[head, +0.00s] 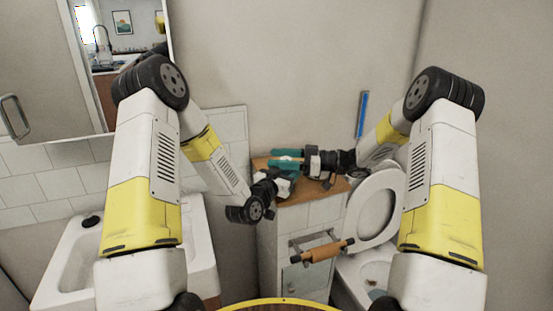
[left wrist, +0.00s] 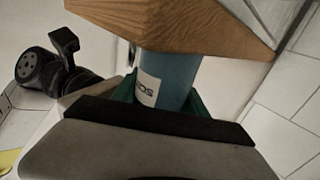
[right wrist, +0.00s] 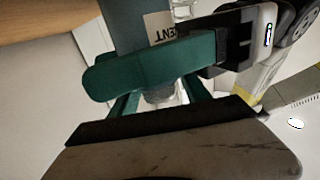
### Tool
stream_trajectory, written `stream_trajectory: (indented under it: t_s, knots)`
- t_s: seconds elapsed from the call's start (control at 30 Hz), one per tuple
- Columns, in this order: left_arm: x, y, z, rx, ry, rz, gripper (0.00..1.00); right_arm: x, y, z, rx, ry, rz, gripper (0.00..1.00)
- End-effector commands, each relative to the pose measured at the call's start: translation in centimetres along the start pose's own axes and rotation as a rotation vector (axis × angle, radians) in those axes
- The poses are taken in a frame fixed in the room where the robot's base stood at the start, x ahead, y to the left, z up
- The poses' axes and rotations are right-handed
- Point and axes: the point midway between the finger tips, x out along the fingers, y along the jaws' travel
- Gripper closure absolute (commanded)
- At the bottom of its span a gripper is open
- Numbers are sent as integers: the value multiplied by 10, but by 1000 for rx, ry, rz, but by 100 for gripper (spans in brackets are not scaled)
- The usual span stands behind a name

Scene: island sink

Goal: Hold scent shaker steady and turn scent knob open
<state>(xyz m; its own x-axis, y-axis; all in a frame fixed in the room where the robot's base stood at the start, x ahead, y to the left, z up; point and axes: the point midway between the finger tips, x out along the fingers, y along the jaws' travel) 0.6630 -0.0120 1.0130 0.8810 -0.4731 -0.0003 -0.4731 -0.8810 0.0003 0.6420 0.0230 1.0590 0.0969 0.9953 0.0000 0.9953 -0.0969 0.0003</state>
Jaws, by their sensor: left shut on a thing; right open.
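The scent shaker is a blue cylinder with a pale label; it shows in the left wrist view (left wrist: 168,75) and at the top of the right wrist view (right wrist: 140,30). My left gripper (head: 289,178) is shut on its body, with a green finger across it in the right wrist view. The scent knob (right wrist: 158,93) is a grey ribbed piece at the shaker's end. My right gripper (head: 284,158) is open, its green fingers on either side of the knob; contact cannot be told. In the head view the grippers largely hide the shaker.
The wooden counter top (head: 323,190) lies under and around the grippers. A toilet with raised lid (head: 376,207) stands at right, a paper roll holder (head: 321,252) is on the cabinet front, and a white sink (head: 62,265) is at left.

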Motion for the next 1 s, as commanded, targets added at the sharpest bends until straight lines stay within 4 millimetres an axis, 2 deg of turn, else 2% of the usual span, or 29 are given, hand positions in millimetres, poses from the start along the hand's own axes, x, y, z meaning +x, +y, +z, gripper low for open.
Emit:
stream_trajectory:
  t_s: [0.37, 0.67, 0.83, 1.0]
  knots:
    - [0, 0, 0, 0, 1, 0, 96, 7, 0, 0, 1, 0, 1, 44]
    - [0, 0, 0, 0, 1, 0, 96, 7, 0, 0, 1, 0, 1, 100]
    - [0, 0, 0, 0, 1, 0, 96, 7, 0, 0, -2, 2, -27, 100]
    - [0, 0, 0, -1, 1, 0, 96, 7, -3, 0, -3, 2, -157, 100]
